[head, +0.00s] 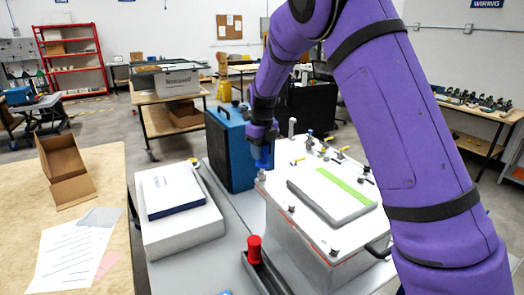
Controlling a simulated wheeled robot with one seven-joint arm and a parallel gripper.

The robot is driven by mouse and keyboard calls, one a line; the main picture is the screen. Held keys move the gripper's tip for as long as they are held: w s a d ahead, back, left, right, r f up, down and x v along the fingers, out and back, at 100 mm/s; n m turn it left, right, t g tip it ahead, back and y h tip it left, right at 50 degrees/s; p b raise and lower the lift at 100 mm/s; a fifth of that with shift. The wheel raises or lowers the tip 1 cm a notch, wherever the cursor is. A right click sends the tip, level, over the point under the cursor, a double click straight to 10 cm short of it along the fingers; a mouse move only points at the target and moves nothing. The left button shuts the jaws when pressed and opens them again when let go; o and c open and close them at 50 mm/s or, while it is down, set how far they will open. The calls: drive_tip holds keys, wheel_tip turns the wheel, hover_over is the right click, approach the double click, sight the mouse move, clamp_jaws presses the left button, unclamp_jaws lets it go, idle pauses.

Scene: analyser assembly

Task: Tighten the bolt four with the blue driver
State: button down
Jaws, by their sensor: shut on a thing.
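My gripper (263,135) is at the end of my purple arm, shut on the blue driver (262,157), which points down. The driver's lower end is at the left back corner of the white analyser (300,225), over a small bolt head (262,174). I cannot tell whether the driver touches the bolt, or which bolt carries the number four. Several other small fittings stand on the analyser's top, around a raised grey plate with a green strip (344,187).
A red-handled tool (254,249) stands in a dark tray in front. A white box with a book (173,190) lies left, and a blue case (228,150) stands behind. A wooden table (60,265) with papers and an open carton is far left.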

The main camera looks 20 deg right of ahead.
drive_tip(key=m, duration=0.5)
drive_tip(key=shift+a+f+m, duration=0.1)
drive_tip(key=shift+m, duration=1.1)
drive_tip(key=shift+f, duration=0.1)
drive_tip(key=shift+m, duration=0.6)
drive_tip(key=c, duration=0.8)
unclamp_jaws()
drive_tip(key=shift+o, duration=0.2)
